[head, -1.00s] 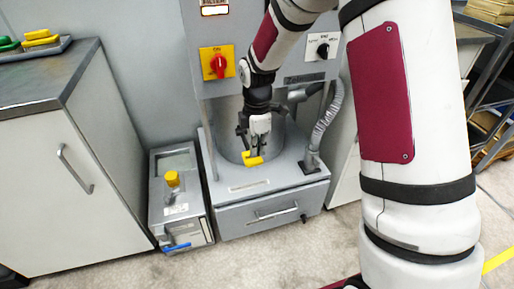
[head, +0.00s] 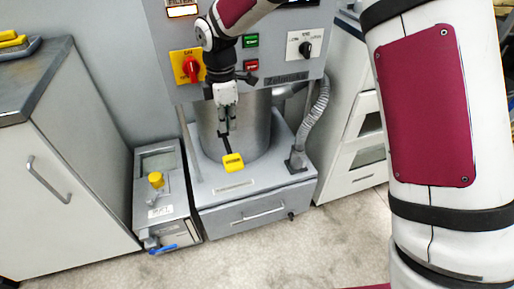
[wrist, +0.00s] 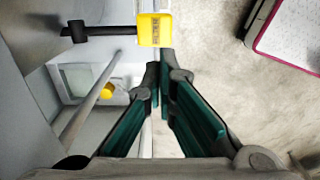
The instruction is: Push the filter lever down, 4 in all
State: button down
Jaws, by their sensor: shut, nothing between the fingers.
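The filter lever has a black arm and a yellow handle (head: 233,162). It sticks out low in front of the grey drum (head: 258,133) of the machine. In the wrist view its yellow handle (wrist: 154,30) and black arm (wrist: 98,31) lie just beyond my fingertips. My gripper (head: 227,130) points down above the handle, with its fingers shut and nothing between them. The green-padded fingers (wrist: 162,75) show in the wrist view. A small gap seems to separate fingertips and handle, but I cannot tell whether they touch the lever.
The machine panel has a red knob on yellow (head: 190,67) and a black selector (head: 305,48). A grey hose (head: 317,112) runs down at the right. A grey box with a yellow knob (head: 156,180) stands left of the drawer (head: 250,212). The floor in front is clear.

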aim_at(233, 163)
jog(key=shift+w+d, duration=0.15)
jog(key=shift+d, duration=0.15)
notch_tip(233, 163, down, 14)
jog(key=b, duration=0.4)
jog(key=shift+a, duration=0.1)
dwell(0.3)
jog(key=shift+f+b, duration=0.45)
jog(key=shift+b, duration=0.2)
notch_tip(233, 163, down, 7)
jog(key=t+b, duration=0.1)
jog(key=b, duration=0.2)
jog(key=shift+s+b, duration=0.2)
jog(key=shift+b, duration=0.1)
jog(key=shift+f, duration=0.1)
